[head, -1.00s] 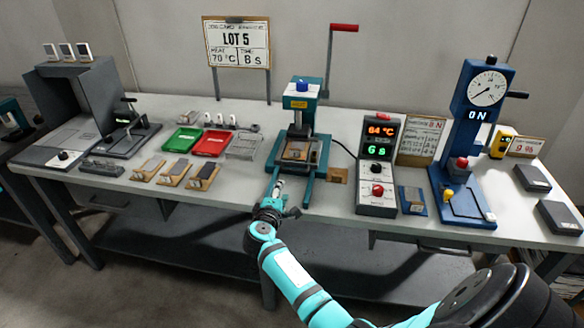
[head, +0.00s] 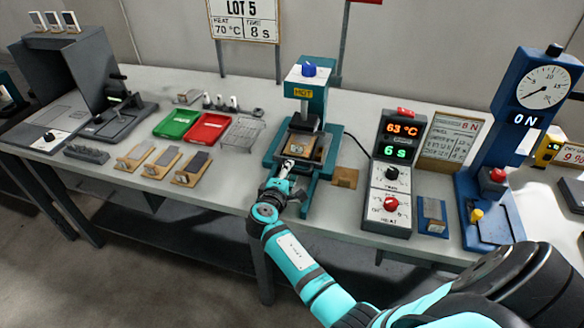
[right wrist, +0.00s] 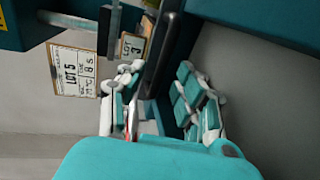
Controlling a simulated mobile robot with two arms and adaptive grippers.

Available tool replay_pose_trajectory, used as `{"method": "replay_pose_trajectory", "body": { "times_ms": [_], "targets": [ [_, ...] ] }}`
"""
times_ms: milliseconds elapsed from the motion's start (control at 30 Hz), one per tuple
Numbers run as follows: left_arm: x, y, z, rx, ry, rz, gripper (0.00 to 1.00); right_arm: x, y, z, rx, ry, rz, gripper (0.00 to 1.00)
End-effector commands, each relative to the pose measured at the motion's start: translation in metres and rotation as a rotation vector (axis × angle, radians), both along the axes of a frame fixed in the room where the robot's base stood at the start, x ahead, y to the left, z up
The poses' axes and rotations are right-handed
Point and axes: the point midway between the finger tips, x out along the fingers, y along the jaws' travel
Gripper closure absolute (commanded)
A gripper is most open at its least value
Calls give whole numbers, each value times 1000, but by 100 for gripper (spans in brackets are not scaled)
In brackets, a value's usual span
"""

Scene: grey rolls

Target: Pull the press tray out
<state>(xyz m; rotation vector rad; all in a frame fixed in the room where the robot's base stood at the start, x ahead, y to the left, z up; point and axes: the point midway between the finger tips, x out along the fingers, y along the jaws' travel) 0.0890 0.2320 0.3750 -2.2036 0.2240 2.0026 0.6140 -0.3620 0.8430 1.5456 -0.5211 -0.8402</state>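The teal press (head: 307,90) stands at the middle of the bench, with a yellow HOT label and a blue knob on its head. Its press tray (head: 299,149), holding a tan plate, sits in the base under the dark press block. My right gripper (head: 286,170) is at the tray's front edge. In the right wrist view, my right gripper's fingers (right wrist: 165,100) are spread apart on either side of a dark bar (right wrist: 166,55); I see no firm grip on it. My left gripper is not in view.
A control box (head: 393,170) reading 63 °C and 6 s stands right of the press. A wire rack (head: 242,133), a red tray (head: 207,133) and a green tray (head: 176,124) lie to its left. A small wooden block (head: 345,177) is close on the right.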

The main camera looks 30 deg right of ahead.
Motion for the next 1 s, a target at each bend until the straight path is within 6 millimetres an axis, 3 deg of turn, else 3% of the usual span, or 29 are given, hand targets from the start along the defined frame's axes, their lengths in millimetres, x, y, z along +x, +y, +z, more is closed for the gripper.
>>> {"method": "replay_pose_trajectory", "body": {
  "times_ms": [233,500,1000],
  "targets": [
    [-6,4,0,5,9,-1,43,0,0,0,0,0,0,66],
    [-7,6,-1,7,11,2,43,0,0,0,0,0,0,100],
    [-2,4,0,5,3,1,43,0,0,0,-1,1,0,100]
  ]
}}
